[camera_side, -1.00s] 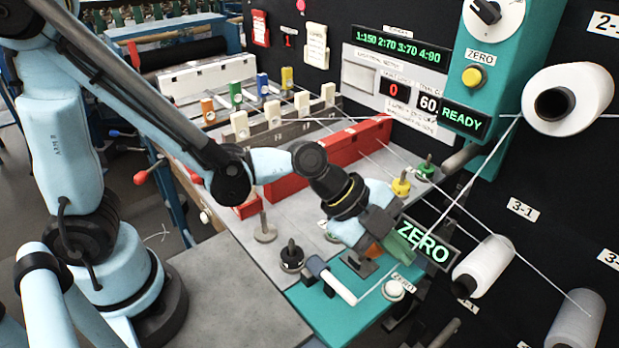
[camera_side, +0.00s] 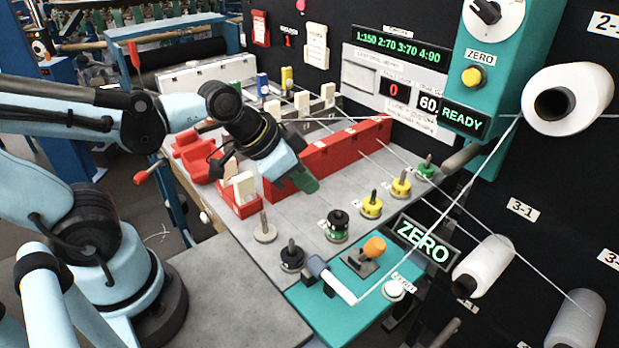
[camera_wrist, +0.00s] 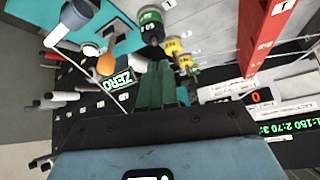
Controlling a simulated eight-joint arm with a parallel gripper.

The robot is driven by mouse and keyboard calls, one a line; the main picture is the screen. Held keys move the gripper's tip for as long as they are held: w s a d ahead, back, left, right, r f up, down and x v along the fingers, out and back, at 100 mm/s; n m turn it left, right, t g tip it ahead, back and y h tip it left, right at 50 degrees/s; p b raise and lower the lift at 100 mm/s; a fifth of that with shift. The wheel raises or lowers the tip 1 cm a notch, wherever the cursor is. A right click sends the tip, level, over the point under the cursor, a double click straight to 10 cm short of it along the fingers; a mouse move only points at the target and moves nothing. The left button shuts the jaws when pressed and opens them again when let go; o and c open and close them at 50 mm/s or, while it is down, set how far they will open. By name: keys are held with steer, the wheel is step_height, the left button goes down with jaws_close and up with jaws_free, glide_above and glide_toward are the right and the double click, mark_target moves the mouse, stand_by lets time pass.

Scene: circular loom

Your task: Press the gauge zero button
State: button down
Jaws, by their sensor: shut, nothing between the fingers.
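My gripper (camera_side: 303,184) has green fingers, which are shut and empty. It hangs over the grey table, beside the long red block and well left of the teal gauge plate (camera_side: 325,312). A round white button (camera_side: 394,290) sits at the plate's right edge, by a small label; it also shows in the wrist view (camera_wrist: 90,48). The gauge display (camera_side: 424,244) behind it reads ZERO in green. A yellow button (camera_side: 473,77) under another ZERO label is on the upright teal box. The fingers (camera_wrist: 155,88) touch neither button.
An orange-topped lever (camera_side: 373,247) and a blue-grey roller (camera_side: 316,266) with white yarn stand on the plate. Several coloured pegs stand behind it. The red block (camera_side: 335,155) lies beside my gripper. White yarn crosses to the spools at right. The grey table's front is clear.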

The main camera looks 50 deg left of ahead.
steer(key=a+n, duration=0.1)
steer(key=s+a+r+n+y, duration=0.1)
steer(key=a, duration=0.1)
steer(key=s+a+n+y, duration=0.1)
steer(key=a+n, duration=0.1)
steer(key=shift+r, duration=0.15)
steer(key=shift+w, duration=0.1)
step_height(320, 180, up, 2)
steer(key=n+g, duration=0.7)
steer(key=n, duration=1.1)
glide_above(394, 286)
step_height(394, 286, down, 14)
